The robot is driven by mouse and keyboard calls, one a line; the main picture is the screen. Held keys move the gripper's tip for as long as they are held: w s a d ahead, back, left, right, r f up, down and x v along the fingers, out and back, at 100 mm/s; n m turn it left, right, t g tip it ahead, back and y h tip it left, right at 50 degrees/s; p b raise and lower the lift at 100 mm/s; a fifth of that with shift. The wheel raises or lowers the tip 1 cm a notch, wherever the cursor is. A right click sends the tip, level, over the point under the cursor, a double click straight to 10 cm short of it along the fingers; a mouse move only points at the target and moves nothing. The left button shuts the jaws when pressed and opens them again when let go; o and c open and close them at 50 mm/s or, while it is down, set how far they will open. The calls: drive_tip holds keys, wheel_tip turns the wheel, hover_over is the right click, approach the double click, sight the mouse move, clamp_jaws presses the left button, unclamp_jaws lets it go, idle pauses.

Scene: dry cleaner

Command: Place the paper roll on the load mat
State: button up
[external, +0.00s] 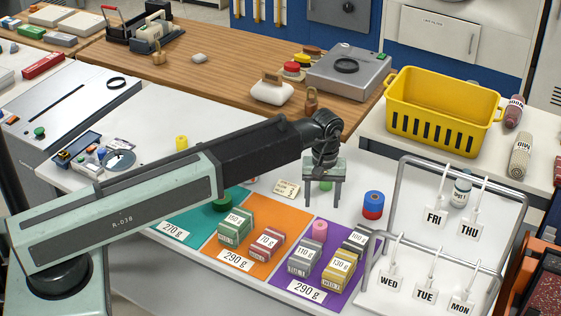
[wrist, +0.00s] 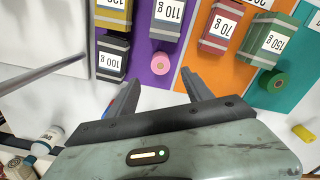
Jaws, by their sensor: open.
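A pink roll (external: 319,232) stands at the far edge of the purple load mat (external: 313,261), marked 290 g. In the wrist view the pink roll (wrist: 160,63) shows just beyond my fingertips, roughly between their lines. A green roll (external: 222,204) sits on the teal mat (external: 178,218), marked 270 g. A blue and red roll or stack (external: 373,205) stands on the white table, right of my gripper. A yellow roll (external: 181,142) stands farther back. I cannot tell which is the paper roll. My gripper (external: 323,203) is open and empty, pointing down above the table.
An orange mat (external: 260,267), marked 290 g, lies between the teal and purple mats. Several weight-labelled blocks stand on the orange and purple mats. A metal rack (external: 402,205) with day tags stands right. A yellow basket (external: 441,110) is behind. White table around my gripper is partly clear.

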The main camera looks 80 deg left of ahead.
drive_tip(key=s+d+m, duration=0.7)
drive_tip(key=d, duration=0.4)
drive_tip(key=s+d+m, duration=0.7)
drive_tip(key=s+d, duration=0.1)
drive_tip(key=d, duration=0.2)
drive_tip(key=shift+d, duration=0.4)
